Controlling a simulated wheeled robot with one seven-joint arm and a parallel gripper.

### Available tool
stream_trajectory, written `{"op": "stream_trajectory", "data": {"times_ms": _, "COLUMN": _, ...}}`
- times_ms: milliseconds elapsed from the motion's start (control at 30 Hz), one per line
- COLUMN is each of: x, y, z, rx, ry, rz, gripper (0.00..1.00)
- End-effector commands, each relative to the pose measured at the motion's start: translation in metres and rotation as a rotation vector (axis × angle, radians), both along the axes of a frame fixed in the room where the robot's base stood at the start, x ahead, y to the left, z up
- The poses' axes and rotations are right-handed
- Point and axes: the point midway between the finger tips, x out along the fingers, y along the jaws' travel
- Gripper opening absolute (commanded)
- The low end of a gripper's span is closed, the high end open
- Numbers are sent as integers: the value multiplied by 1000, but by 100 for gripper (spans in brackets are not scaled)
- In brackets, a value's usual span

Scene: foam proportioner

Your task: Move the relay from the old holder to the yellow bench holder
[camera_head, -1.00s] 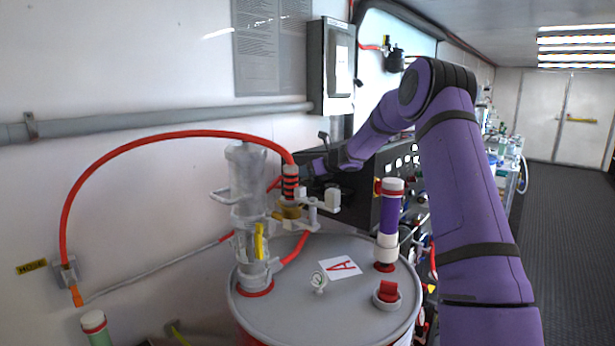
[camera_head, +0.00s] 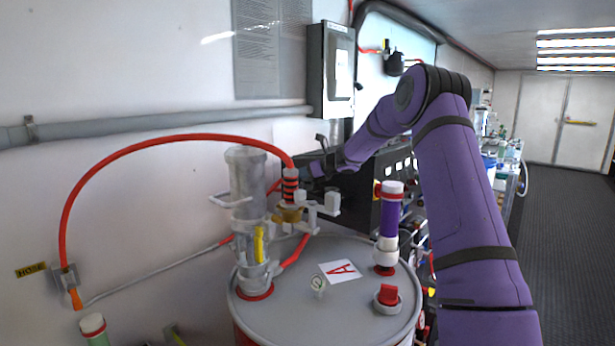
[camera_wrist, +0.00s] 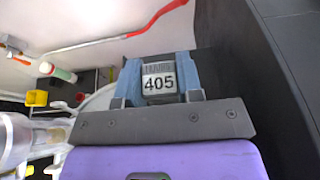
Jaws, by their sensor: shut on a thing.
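In the head view my arm reaches past the drum, and my gripper (camera_head: 318,168) is small and dark, partly behind the red hose end. The relay cannot be made out there. A small yellow box (camera_wrist: 37,98) lies at the left of the wrist view; I cannot tell whether it is the yellow bench holder. I cannot make out the old holder.
A grey drum (camera_head: 340,250) with a clear pump column (camera_head: 247,190) and an arching red hose (camera_head: 165,135) stands left of my arm. A purple-and-white cylinder (camera_head: 390,215) stands on the drum. A dark panel (camera_wrist: 240,65) is close beside the relay. The floor (camera_head: 560,240) at right is clear.

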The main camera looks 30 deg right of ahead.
Motion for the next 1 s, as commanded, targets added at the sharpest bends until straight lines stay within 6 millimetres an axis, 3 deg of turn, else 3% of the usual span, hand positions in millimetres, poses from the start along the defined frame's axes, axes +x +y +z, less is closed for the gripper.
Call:
{"op": "stream_trajectory", "data": {"times_ms": 400, "x": 0, "y": 0, "z": 74, "rx": -3, "ry": -2, "rz": 1, "gripper": 10}}
{"op": "stream_trajectory", "data": {"times_ms": 1000, "x": 0, "y": 0, "z": 140, "rx": -1, "ry": -3, "rz": 0, "gripper": 10}}
